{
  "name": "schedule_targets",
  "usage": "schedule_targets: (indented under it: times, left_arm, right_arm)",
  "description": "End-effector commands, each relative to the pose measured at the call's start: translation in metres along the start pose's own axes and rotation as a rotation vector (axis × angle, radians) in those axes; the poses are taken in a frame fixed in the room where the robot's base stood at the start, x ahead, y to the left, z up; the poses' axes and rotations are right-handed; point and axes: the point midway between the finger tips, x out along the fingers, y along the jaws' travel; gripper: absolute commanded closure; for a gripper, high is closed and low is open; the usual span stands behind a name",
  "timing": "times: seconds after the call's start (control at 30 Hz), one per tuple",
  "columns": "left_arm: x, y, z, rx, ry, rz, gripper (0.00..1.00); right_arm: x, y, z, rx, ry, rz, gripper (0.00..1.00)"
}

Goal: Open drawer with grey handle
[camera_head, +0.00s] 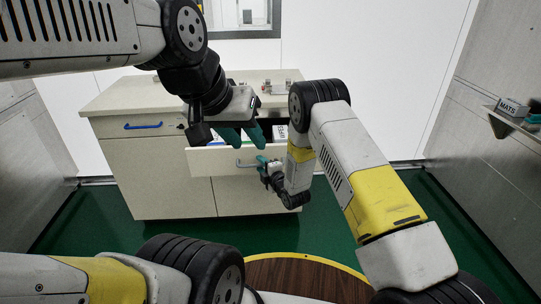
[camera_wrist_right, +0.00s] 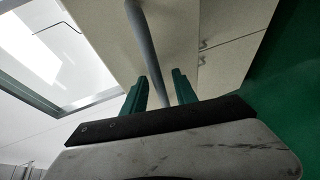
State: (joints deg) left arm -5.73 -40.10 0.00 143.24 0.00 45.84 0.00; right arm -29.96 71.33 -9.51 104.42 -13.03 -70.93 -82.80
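The drawer (camera_head: 215,161) on the right of the cabinet is pulled out, and its dark inside with some boxes shows. Its grey handle (camera_head: 246,163) is on its front, and it also shows as a long bar in the right wrist view (camera_wrist_right: 148,45). My right gripper (camera_head: 263,164) is at the right end of the handle. In the right wrist view, the bar runs between its teal fingers (camera_wrist_right: 159,92), nearer the right finger, with a gap on the left. My left gripper (camera_head: 242,134) hangs over the open drawer, its teal fingers apart and nothing seen between them.
A closed drawer with a blue handle (camera_head: 143,126) is at the cabinet's left. The countertop (camera_head: 125,95) carries small metal fittings at the back. A wall shelf (camera_head: 512,122) holds a box at the far right. Green floor (camera_head: 330,225) is clear around the cabinet.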

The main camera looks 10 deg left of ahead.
Motion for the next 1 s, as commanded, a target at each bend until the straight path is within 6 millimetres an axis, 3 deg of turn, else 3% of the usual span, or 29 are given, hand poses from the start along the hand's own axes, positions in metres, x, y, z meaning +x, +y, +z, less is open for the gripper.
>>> schedule_targets:
  times: [0.17,0.4,0.6,1.0]
  left_arm:
    - [0.0,0.0,0.0,0.0,0.0,0.0,0.64]
    - [0.0,0.0,0.0,0.0,0.0,0.0,0.64]
    - [0.0,0.0,0.0,0.0,0.0,0.0,0.64]
    - [0.0,0.0,0.0,0.0,0.0,0.0,0.64]
  right_arm:
    - [-0.011,0.0,0.0,0.0,0.0,-0.001,0.66]
    - [-0.052,0.0,0.0,0.0,-0.001,-0.002,0.66]
    - [-0.074,0.0,0.0,0.0,0.0,-0.001,0.66]
    - [-0.078,0.002,0.001,0.003,-0.003,-0.001,0.66]
